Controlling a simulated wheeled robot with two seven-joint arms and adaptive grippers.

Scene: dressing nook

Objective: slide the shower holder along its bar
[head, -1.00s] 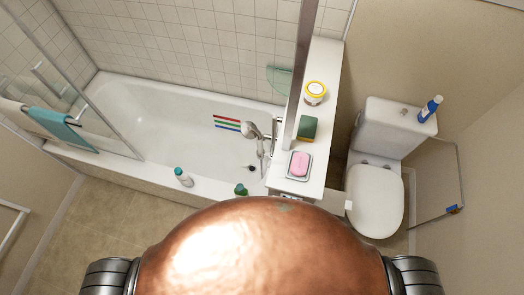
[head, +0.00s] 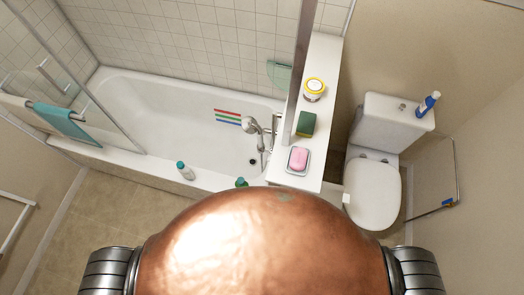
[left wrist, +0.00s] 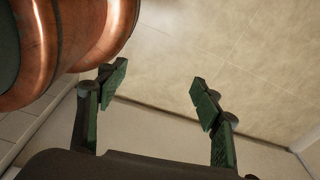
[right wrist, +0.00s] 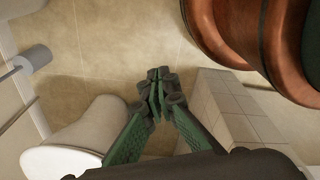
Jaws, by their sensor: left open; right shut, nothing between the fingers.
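The hand shower (head: 250,125) with its grey head is at the right end of the bathtub, beside the white ledge. Its holder and bar are too small and overlapped to tell apart clearly. In the head view both grippers are out of sight. My left gripper (left wrist: 158,85) is open and empty over beige floor in the left wrist view. My right gripper (right wrist: 158,78) is shut and empty in the right wrist view, near the toilet and a tiled side. Both are away from the shower.
The white ledge (head: 323,75) carries a yellow-lidded jar (head: 314,89), a sponge (head: 306,124) and pink soap (head: 299,158). Bottles stand on the tub's (head: 120,150) front rim. The toilet (head: 372,195) is at right. A glass screen with a teal towel (head: 60,120) is at left.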

